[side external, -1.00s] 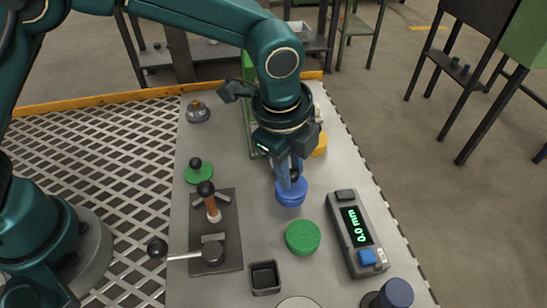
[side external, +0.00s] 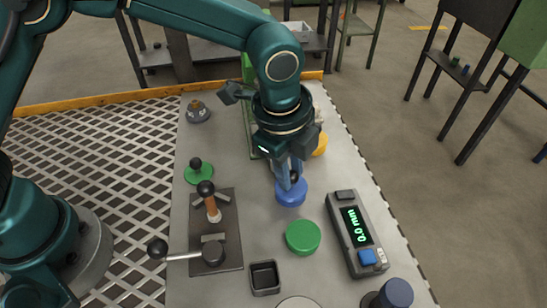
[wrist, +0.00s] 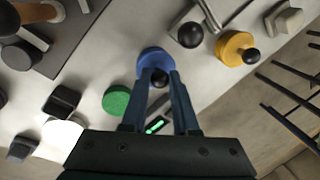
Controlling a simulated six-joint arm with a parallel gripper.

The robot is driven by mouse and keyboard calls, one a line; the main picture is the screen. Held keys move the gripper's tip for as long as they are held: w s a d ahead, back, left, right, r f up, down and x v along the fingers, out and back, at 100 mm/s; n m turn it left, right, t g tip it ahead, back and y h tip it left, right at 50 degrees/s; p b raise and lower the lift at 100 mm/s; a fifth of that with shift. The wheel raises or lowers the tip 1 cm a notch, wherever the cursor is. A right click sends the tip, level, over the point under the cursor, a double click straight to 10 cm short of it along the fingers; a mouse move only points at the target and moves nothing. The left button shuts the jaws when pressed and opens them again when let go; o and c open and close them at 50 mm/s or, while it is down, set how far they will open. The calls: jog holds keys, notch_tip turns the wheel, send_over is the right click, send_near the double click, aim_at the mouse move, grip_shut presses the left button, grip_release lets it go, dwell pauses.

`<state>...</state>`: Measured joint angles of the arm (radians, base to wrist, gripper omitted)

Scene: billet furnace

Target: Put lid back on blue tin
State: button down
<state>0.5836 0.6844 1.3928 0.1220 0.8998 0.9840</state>
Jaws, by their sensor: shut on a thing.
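The blue tin (side external: 291,197) stands on the grey bench below my gripper (side external: 291,176). The blue lid (wrist: 155,58) has a round black knob, and my gripper is shut on that knob. In the wrist view the knob (wrist: 159,77) sits between the fingertips (wrist: 158,76). The lid is at the top of the tin, and the two look lined up as one blue round shape in the side view. I cannot tell whether the lid is fully seated, and the fingers hide part of it.
A green tin (side external: 302,237) stands just in front, with a grey gauge (side external: 355,235) reading 0.0 mm to the right. A green lid with a knob (side external: 198,173) and a lever plate (side external: 226,250) lie left. A yellow knobbed piece (wrist: 237,48) is behind.

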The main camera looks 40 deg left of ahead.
dwell(0.4)
jog(key=shift+c, duration=0.6)
grip_release()
jog(key=shift+r, duration=0.1)
jog(key=shift+r, duration=3.45)
grip_shut()
